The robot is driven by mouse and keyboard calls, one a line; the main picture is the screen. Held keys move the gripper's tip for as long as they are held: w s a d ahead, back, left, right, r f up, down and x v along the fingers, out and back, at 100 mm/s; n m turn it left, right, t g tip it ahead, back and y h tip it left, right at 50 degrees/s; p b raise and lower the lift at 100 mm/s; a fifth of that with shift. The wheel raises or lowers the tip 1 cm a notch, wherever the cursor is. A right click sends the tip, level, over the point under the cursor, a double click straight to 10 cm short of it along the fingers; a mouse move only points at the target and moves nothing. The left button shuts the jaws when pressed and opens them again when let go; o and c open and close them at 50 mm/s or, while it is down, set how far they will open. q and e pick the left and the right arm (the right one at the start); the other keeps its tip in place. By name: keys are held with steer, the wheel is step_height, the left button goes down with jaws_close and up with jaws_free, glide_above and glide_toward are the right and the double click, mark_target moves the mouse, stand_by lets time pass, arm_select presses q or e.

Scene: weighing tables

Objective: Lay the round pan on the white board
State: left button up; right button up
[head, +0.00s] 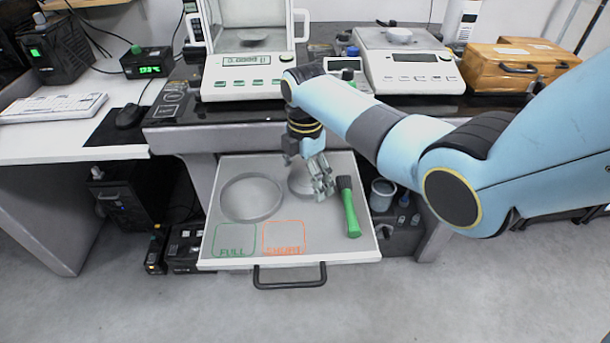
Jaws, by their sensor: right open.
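A pull-out white board (335,254) with a black front handle extends from under the weighing table. On its left part is a round grey shape with a pale rim, which looks like a shallow round pan (251,197). A second, smaller round grey shape (297,184) lies to its right, partly hidden by my right gripper (322,190). My right gripper is open and points down over this second shape. I cannot tell whether it touches it. My left gripper is out of view.
A green-handled brush (350,208) lies on the board right of my gripper. Green FULL (235,240) and orange SHORT (284,238) outlines mark its front. Two balances (243,80) (412,70) stand on the table behind. A grey cup (382,194) stands right of the board.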

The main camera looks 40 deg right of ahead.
mark_target(305, 181)
step_height(305, 181, up, 12)
steer(key=p, duration=0.2)
steer(key=shift+f, duration=0.15)
